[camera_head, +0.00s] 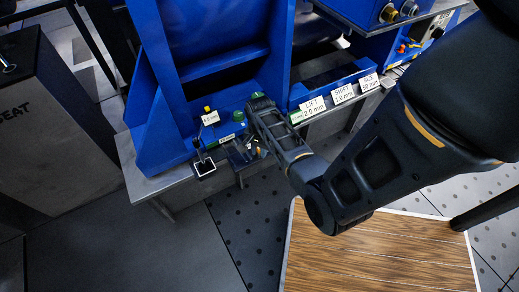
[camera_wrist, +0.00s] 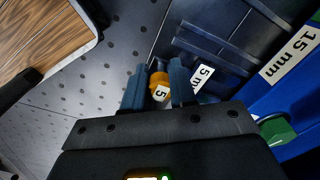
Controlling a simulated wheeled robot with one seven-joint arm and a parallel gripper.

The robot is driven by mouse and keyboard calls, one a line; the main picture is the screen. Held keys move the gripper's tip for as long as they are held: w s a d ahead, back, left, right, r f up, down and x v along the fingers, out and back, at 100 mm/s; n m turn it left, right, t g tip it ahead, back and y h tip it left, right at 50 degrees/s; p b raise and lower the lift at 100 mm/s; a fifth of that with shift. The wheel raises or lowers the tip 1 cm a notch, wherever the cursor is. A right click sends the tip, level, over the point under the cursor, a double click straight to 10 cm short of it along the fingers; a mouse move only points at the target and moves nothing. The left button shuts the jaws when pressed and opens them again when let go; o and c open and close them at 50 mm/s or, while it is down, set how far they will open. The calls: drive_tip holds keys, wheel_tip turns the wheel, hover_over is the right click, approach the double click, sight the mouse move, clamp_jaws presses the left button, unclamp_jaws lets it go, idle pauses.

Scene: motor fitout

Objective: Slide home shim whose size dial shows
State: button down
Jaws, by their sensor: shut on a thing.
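In the wrist view my gripper (camera_wrist: 160,85) has its two dark fingers on either side of an orange-yellow knob (camera_wrist: 157,77) with a white tag reading "5", and is shut on it. I take this for a shim's handle; the shim itself is hidden. In the head view my gripper (camera_head: 247,153) is low at the blue machine's front edge, small and partly covered by my arm. Cards on the machine's ledge read LIFT 2.0 mm (camera_head: 314,107), SHIFT 1.0 mm (camera_head: 343,94) and AUX (camera_head: 369,82). I cannot make out a size dial.
A yellow knob with a tag (camera_head: 209,117) and a green knob (camera_head: 238,116) stand on the blue base. A small black-framed square (camera_head: 204,168) is at the grey bench edge. A "1.5 mm" label (camera_wrist: 290,52) lies near a green knob (camera_wrist: 275,130).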

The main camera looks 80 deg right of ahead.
drive_tip(key=shift+f, duration=0.15)
drive_tip(key=c, duration=0.8)
unclamp_jaws()
drive_tip(key=shift+r+p, duration=1.35)
drive_tip(key=shift+r, duration=2.6)
drive_tip(key=shift+a, duration=0.1)
drive_tip(key=s+a+r+n+t+h+p, duration=0.25)
drive_tip(key=a+r+n, duration=0.35)
drive_tip(key=a, duration=0.3)
drive_tip(key=s+a+r+n+t+h+p, duration=0.1)
drive_tip(key=a+r+n+t+p, duration=0.3)
drive_tip(key=a+r+n, duration=0.45)
drive_tip(key=s+a+r+n+t+y+p, duration=0.1)
drive_tip(key=a+r, duration=0.3)
drive_tip(key=r, duration=0.5)
drive_tip(key=s+a+r+n+t+y+p, duration=0.1)
drive_tip(key=s+a+r+n+t+p, duration=0.1)
drive_tip(key=r, duration=0.8)
drive_tip(key=s+a+r+n+t+y+p, duration=0.1)
drive_tip(key=s+a+r+n+t+p, duration=0.1)
drive_tip(key=a+r+t, duration=0.3)
drive_tip(key=shift+s+a+r+n+t+y, duration=0.1)
drive_tip(key=shift+s+a+r+n, duration=0.2)
drive_tip(key=shift+a+r, duration=0.45)
drive_tip(key=shift+s+a+r+n+t+y, duration=0.1)
drive_tip(key=shift+s+a+r+n, duration=0.2)
drive_tip(key=shift+r, duration=0.75)
drive_tip(key=shift+s+a+r+n+t+y, duration=0.1)
drive_tip(key=shift+s+a+r+n, duration=0.15)
drive_tip(key=shift+a+r, duration=0.5)
